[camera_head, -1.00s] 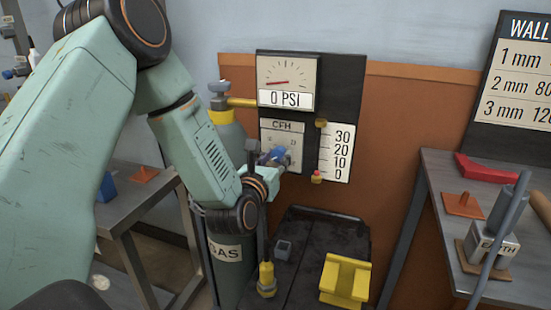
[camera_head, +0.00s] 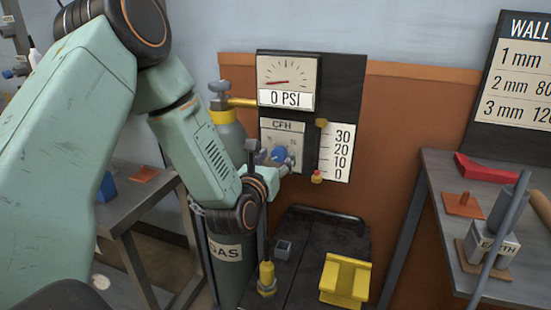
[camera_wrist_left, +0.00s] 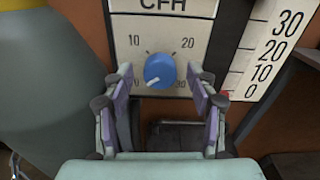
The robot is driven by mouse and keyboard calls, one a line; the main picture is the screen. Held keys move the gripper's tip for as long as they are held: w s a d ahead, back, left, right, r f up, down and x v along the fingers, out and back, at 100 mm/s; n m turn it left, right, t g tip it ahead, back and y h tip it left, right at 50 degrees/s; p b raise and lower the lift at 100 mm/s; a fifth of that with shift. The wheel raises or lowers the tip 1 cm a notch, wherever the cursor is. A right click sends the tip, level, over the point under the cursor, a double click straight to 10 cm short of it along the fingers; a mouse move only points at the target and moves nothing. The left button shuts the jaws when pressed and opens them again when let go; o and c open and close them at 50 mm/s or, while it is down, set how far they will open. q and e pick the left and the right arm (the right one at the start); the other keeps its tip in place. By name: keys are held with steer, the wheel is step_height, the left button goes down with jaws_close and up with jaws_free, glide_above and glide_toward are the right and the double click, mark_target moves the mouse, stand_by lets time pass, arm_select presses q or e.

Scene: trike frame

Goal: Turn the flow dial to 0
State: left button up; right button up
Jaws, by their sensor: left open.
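The round blue flow dial (camera_head: 279,154) sits on the panel marked CFH (camera_head: 283,127). In the left wrist view the dial (camera_wrist_left: 160,71) faces me, and its white mark points down and left. The numbers 10, 20 and 30 show around it; the lower-left of the scale is hidden behind a finger. My left gripper (camera_head: 273,161) is open just in front of the panel. In the left wrist view its fingers (camera_wrist_left: 160,84) stand on both sides of the dial, with a gap on each side. My right gripper is not in view.
Above the dial is a gauge (camera_head: 287,75) reading 0 PSI. Right of it a scale strip (camera_head: 340,152) runs from 30 to 0, with a red knob (camera_head: 317,177) near 0. A grey gas cylinder (camera_head: 231,140) stands left. A yellow block (camera_head: 345,281) sits on the black cart below.

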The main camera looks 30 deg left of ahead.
arm_select(q)
steer(key=v, duration=0.7)
steer(key=shift+s, duration=0.25)
step_height(320, 180, down, 3)
steer(key=s+m+g+h+p, duration=0.1)
steer(key=s+m+g+p, duration=0.15)
steer(key=m+p, duration=1.05)
steer(key=shift+w+a+r+m+t+y+p, duration=0.3)
steer(key=shift+w+m+p, duration=1.1)
steer(key=shift+m, duration=2.45)
steer(key=shift+w+a+r+m+t+y+p, duration=0.1)
steer(key=shift+w+a+r+m+t+p, duration=0.4)
steer(key=shift+w+m, duration=2.5)
steer(key=shift+w+a+r+m+t+y+p, duration=0.15)
steer(key=shift+w+r+m+t+p, duration=0.6)
steer(key=shift+m, duration=3.9)
